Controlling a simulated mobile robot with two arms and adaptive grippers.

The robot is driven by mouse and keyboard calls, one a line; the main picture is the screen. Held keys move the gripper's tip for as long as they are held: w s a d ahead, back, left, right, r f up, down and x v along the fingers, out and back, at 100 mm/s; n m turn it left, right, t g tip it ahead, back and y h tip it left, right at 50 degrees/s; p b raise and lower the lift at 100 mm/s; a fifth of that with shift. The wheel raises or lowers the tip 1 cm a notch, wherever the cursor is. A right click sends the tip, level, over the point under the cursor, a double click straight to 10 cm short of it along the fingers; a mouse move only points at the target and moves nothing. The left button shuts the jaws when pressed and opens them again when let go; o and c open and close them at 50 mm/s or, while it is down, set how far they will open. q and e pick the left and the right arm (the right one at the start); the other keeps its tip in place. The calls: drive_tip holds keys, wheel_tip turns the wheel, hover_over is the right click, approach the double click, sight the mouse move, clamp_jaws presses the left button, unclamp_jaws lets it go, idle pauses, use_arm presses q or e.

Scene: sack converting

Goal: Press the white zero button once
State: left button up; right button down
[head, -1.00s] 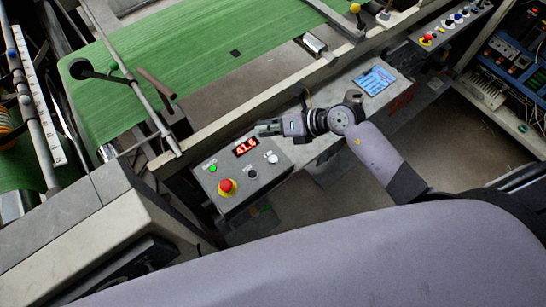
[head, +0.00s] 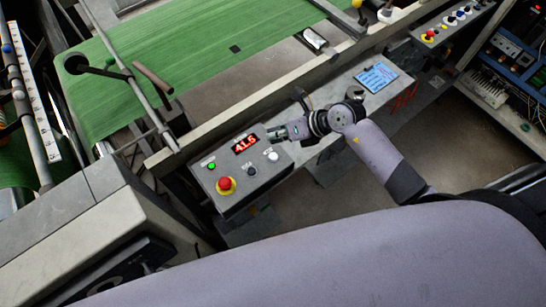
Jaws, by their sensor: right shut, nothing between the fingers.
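The white button (head: 272,156) is on the sloped grey control panel (head: 237,203), right of a dark button and below the red digital display (head: 245,144), which seems to read 41.6. Its small label is too blurred to read. My right gripper (head: 270,134) is shut and empty, its tips pointing left. In the picture the tips lie just above the white button, near the panel's upper right edge. They look apart from the button; their height over the panel is hard to judge. My left gripper is not in view.
On the same panel are a red mushroom button on yellow (head: 226,184), a green lit button (head: 211,166) and a dark button (head: 251,171). A blue screen (head: 376,78) lies to the right. A green sheet (head: 180,70) runs behind a pale frame rail.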

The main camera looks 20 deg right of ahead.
drive_tip(key=b, duration=0.3)
hover_over(274, 154)
wheel_tip(274, 154, down, 5)
drive_tip(key=shift+d+r, duration=0.1)
drive_tip(key=shift+r, duration=0.05)
drive_tip(key=shift+f+b, duration=0.65)
drive_tip(key=shift+f, duration=0.15)
idle(0.4)
drive_tip(key=shift+f, duration=0.4)
drive_tip(key=shift+f+b, duration=0.45)
idle(0.4)
drive_tip(key=shift+r, duration=0.1)
idle(0.4)
drive_tip(key=shift+r+p, duration=0.75)
drive_tip(key=shift+p, duration=0.1)
drive_tip(key=shift+r, duration=0.1)
